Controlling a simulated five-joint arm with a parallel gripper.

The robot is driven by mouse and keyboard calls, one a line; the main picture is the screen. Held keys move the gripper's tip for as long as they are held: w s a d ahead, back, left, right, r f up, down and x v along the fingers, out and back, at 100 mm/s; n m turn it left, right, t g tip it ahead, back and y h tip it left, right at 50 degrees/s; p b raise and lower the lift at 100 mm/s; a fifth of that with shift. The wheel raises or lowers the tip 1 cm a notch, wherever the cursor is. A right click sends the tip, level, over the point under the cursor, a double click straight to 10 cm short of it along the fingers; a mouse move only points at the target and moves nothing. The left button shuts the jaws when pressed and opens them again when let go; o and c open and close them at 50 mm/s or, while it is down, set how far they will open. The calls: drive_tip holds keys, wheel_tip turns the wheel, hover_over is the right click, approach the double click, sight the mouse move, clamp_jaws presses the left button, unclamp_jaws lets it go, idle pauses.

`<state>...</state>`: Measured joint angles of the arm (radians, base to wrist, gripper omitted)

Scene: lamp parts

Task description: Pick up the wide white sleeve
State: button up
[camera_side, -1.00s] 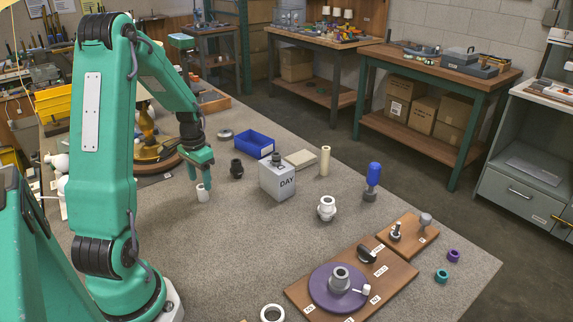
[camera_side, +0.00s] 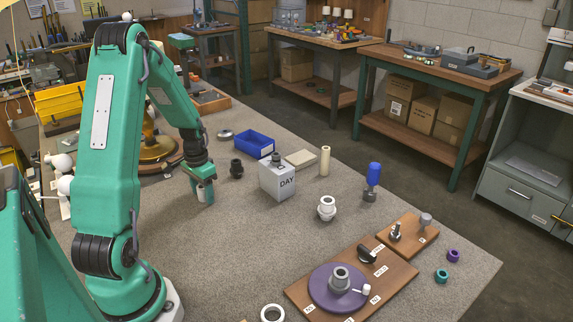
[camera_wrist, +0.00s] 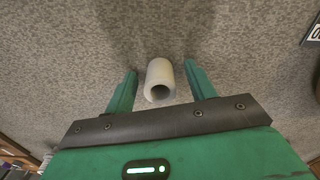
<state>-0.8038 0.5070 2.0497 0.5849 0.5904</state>
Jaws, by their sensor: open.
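The wide white sleeve (camera_wrist: 160,78) is a short hollow tube on the grey work surface. In the wrist view it lies between the two fingers of my gripper (camera_wrist: 161,84), with a gap showing on each side. The fingers are open and hold nothing. In the side view my gripper (camera_side: 204,192) is low at the surface, its fingers around the sleeve (camera_side: 201,190). The sleeve is mostly hidden there behind a finger.
A white collared fitting (camera_side: 327,208) stands farther right.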

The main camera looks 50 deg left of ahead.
sight(201, 187)
drive_tip(key=shift+c, duration=0.4)
drive_tip(key=c, duration=1)
drive_tip(key=shift+o, duration=0.2)
drive_tip(key=shift+r, duration=0.1)
drive_tip(key=shift+r, duration=0.75)
wheel_tip(201, 187, up, 2)
drive_tip(key=shift+r, duration=0.1)
drive_tip(key=w+d+r, duration=0.3)
drive_tip(key=d+r, duration=0.4)
drive_tip(key=d, duration=0.4)
drive_tip(key=shift+d, duration=0.15)
